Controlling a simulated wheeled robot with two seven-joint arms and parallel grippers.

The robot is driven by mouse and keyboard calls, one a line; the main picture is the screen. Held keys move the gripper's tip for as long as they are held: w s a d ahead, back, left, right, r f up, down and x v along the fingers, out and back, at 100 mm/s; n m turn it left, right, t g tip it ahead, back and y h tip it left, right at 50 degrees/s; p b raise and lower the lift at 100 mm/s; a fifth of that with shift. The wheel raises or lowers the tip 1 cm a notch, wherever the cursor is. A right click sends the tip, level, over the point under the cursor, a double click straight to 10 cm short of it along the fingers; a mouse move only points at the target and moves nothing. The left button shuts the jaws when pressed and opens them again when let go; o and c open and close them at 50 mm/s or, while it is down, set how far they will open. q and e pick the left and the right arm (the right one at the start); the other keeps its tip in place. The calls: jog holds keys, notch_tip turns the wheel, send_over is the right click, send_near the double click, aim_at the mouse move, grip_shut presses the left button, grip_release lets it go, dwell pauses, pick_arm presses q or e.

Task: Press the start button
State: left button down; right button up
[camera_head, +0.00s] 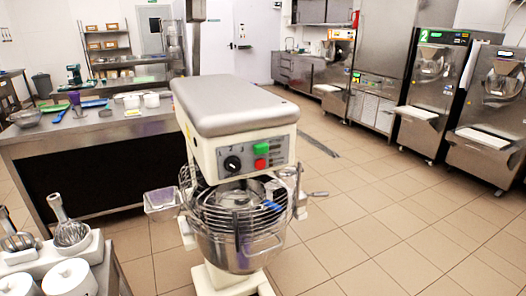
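A large planetary mixer (235,105) with a grey top stands upright in the middle of the view. Its front panel carries a green button (261,149) above a red button (261,163). A black round knob (233,163) sits to the left of them. The pictures do not show which button is the start button; no label on the buttons can be read. The front of the panel is unobstructed. Neither of my grippers shows in the head view.
Below the panel is a steel bowl (240,240) under a wire guard. A steel worktable (35,143) with utensils stands behind left; a counter with whisks (70,232) is at front left. Batch freezers (430,90) line the right. The tiled floor (390,220) between is clear.

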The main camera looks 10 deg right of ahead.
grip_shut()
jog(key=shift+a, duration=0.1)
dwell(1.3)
